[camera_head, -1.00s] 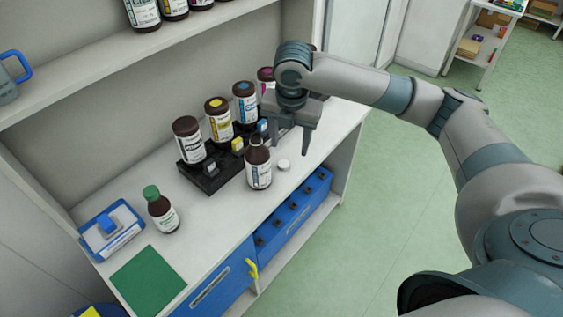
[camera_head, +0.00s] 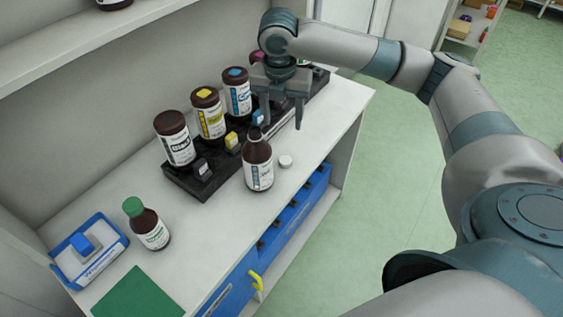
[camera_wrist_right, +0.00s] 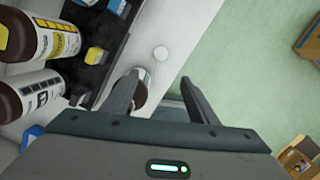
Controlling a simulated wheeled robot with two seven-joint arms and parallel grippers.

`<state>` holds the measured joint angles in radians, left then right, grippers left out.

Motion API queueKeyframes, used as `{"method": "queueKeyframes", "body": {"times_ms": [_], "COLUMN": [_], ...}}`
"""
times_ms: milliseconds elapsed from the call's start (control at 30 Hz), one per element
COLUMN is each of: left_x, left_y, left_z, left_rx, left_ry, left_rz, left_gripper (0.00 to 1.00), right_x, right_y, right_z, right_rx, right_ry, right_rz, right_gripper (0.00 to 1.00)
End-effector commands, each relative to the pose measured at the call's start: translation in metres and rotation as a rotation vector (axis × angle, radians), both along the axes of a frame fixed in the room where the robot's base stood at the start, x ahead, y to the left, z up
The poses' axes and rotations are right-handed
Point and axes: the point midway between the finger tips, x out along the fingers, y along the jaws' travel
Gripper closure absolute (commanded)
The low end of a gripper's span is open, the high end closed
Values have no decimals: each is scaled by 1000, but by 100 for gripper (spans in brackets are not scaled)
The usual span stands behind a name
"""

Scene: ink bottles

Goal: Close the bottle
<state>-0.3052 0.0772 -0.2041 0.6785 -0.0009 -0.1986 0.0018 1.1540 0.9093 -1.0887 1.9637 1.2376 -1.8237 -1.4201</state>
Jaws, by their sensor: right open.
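The open brown bottle (camera_head: 258,170) stands upright on the white shelf top, with its neck bare. A small white cap (camera_head: 285,161) lies on the surface just right of it; the cap also shows in the right wrist view (camera_wrist_right: 160,53). My right gripper (camera_head: 282,127) is open and empty, with its fingers pointing down, above and behind the bottle and cap in the head view. In the right wrist view (camera_wrist_right: 160,78) the bottle (camera_wrist_right: 141,96) is partly hidden behind the left finger. My left gripper is not in view.
A black rack (camera_head: 205,182) with several large ink bottles and small coloured blocks stands behind the open bottle. A green-capped bottle (camera_head: 149,226), a blue-and-white box (camera_head: 90,252) and a green mat (camera_head: 138,295) are at left. The shelf top's right edge drops to the floor.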

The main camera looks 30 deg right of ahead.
Motion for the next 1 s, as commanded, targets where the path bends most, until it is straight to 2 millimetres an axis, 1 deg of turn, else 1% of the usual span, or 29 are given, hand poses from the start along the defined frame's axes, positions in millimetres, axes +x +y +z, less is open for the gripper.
{"method": "queueKeyframes", "body": {"times_ms": [33,133,533,667,767,833,1000], "left_x": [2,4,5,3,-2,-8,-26], "left_y": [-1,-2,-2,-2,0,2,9], "left_z": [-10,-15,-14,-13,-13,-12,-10], "left_rx": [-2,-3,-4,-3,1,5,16], "left_ry": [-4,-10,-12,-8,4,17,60], "left_rz": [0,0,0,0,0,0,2], "left_gripper": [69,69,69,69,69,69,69], "right_x": [0,0,0,0,1,2,4], "right_y": [0,0,0,-1,-2,-3,-6], "right_z": [-10,-15,-15,-19,-26,-35,-63], "right_rx": [0,0,0,0,0,0,0], "right_ry": [0,0,0,0,1,3,3], "right_rz": [0,0,0,-1,-2,-2,-2], "right_gripper": [46,46,46,46,46,46,46]}}
